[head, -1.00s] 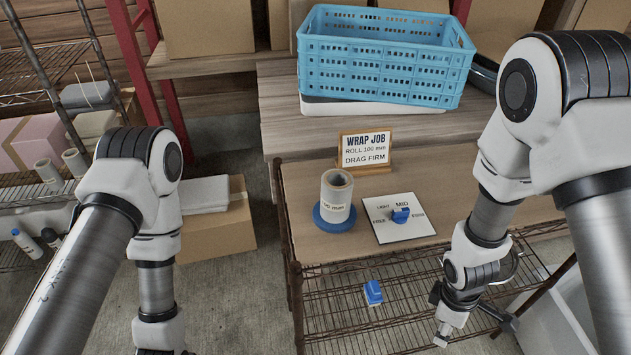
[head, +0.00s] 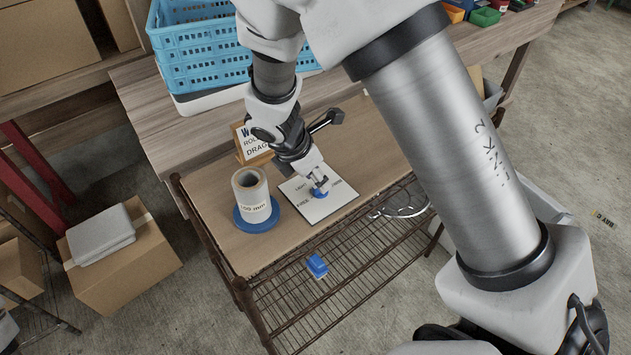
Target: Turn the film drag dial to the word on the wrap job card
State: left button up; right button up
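The film drag dial, a blue knob (head: 321,193) on a white plate (head: 337,202), sits on the wooden bench top. My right gripper (head: 319,183) is down at the dial, its fingertips at or on the knob. The wrap job card (head: 249,143) stands behind, partly hidden by my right wrist. Only the starts of its lines show now; the earlier frame reads DRAG FIRM. My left gripper is out of view.
A film roll (head: 251,196) labelled 100 mm stands on a blue base (head: 256,213), left of the dial plate. A blue block (head: 317,266) lies on the wire shelf (head: 335,285) below. A blue crate (head: 195,65) is behind. The bench front is clear.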

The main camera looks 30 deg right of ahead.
jog(key=x, duration=0.3)
jog(key=shift+w+f, duration=0.2)
jog(key=shift+w, duration=0.2)
jog(key=shift+s+r, duration=0.15)
jog(key=shift+s, duration=0.05)
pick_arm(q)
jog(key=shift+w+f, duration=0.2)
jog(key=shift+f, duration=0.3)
pick_arm(e)
grip_shut()
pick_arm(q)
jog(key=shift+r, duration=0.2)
